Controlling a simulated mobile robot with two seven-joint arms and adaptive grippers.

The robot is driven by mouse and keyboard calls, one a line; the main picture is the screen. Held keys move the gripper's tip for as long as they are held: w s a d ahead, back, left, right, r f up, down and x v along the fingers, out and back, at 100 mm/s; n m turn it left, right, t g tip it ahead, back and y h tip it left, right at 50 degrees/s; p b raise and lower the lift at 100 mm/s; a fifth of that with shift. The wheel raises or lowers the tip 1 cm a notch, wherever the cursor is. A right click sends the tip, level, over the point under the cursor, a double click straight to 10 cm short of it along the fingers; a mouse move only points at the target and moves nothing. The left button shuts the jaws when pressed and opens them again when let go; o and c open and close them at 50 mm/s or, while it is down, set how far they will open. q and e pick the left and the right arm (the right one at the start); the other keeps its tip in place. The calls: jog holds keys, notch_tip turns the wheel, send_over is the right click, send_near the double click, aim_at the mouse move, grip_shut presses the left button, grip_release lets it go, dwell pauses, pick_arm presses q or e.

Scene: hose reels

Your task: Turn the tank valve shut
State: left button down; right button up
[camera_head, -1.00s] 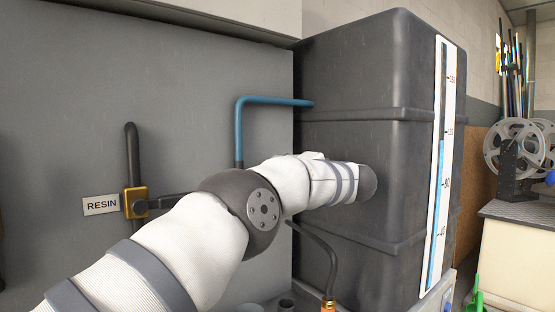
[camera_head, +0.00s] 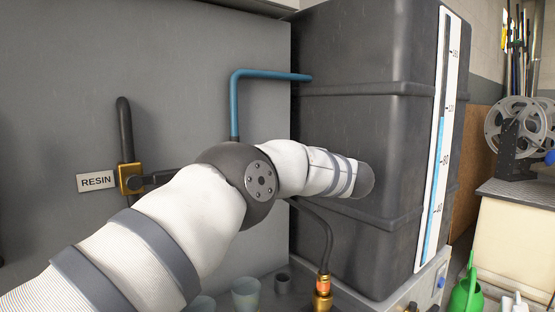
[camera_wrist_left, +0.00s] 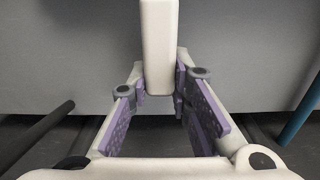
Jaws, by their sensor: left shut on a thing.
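The grey tank (camera_head: 400,140) stands in the middle of the head view, with a tall white level gauge (camera_head: 432,160) showing a blue column. A brass valve (camera_head: 130,179) on a dark pipe is beside a RESIN label (camera_head: 96,181); its dark lever runs right and passes behind my left arm. My left gripper is hidden in the head view. In the wrist view my left gripper (camera_wrist_left: 162,98), with purple pads, is shut on a pale bar (camera_wrist_left: 159,45) that runs up out of the picture. I cannot tell what that bar belongs to. My right gripper is not in view.
A blue pipe (camera_head: 234,105) runs from the panel side to the tank and shows at the right of the wrist view (camera_wrist_left: 300,118). A hose with a brass fitting (camera_head: 322,290), cups (camera_head: 246,292) and a green watering can (camera_head: 464,296) are low down. A reel (camera_head: 517,127) stands on a right-hand bench.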

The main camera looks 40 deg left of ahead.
pick_arm(q)
jog(key=shift+f, duration=0.15)
jog(key=c, duration=1.4)
grip_release()
jog(key=shift+c, duration=0.2)
jog(key=shift+d, duration=0.1)
jog(key=v, duration=1.2)
